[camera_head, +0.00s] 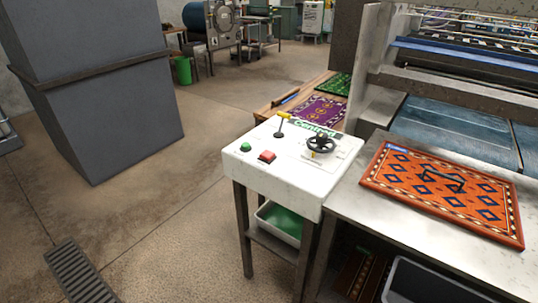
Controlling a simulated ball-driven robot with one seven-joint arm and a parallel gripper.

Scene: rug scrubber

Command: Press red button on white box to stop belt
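The white box (245,172) is a control box on a dark-legged stand, left of the metal table. The red button (267,156) is on its top near the front edge. A green button (245,147) is to its left. A lever with a yellow knob (284,115) and a black handwheel (321,143) are also on the top. The belt (434,132) appears to be the blue-grey surface inside the machine at right; I cannot tell if it is moving. My gripper is not in view.
An orange patterned rug (410,205) with a dark handled object on it lies on the metal table (365,213). A grey pillar (95,90) stands at left, and a floor grate (80,274) lies front left. The floor between pillar and box is clear.

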